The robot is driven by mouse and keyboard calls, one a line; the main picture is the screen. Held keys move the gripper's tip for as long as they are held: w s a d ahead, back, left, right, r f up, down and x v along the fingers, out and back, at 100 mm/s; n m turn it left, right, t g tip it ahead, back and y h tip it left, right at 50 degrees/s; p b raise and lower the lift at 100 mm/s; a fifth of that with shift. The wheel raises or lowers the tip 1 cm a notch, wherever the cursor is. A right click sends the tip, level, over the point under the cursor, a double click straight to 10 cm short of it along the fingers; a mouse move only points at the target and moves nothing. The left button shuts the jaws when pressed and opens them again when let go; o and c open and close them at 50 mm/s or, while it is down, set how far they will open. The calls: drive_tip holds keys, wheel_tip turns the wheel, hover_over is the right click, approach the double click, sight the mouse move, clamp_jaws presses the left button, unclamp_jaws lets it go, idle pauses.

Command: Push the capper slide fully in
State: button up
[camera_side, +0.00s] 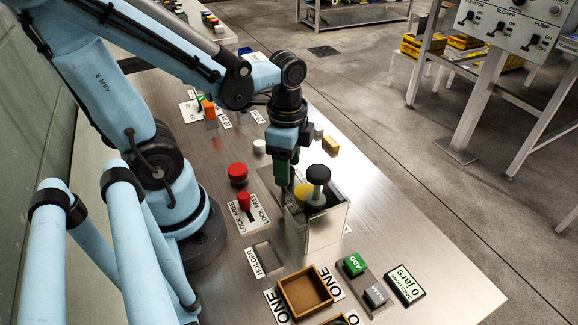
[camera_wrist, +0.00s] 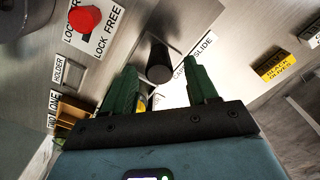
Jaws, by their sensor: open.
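A black knob (camera_side: 318,174) stands upright at the clear-walled box (camera_side: 328,222) in the side view. In the wrist view a black knob (camera_wrist: 159,62) shows between my finger lines, beside a label (camera_wrist: 192,62) that reads partly as "SLIDE". My gripper (camera_side: 288,180) points down just left of the box in the side view. Its green fingers are spread with nothing held in the wrist view. Whether they touch the knob cannot be told. A yellow round part (camera_side: 302,191) sits beside the knob, partly hidden. How far in the slide sits is unclear.
A red lever (camera_side: 245,202) stands on the lock/free plate, with a red button (camera_side: 238,171) behind it. The holder recess (camera_side: 263,257), a brown tray (camera_side: 305,292) and a green ADD button (camera_side: 354,264) lie nearer the front. The table's right side is mostly clear.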

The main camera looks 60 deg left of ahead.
drive_tip(key=shift+r, duration=4.2)
drive_tip(key=s+a+t+h, duration=0.3)
drive_tip(key=shift+x, duration=5.7)
drive_tip(key=shift+c, duration=0.4)
clamp_jaws()
drive_tip(key=shift+d, duration=0.1)
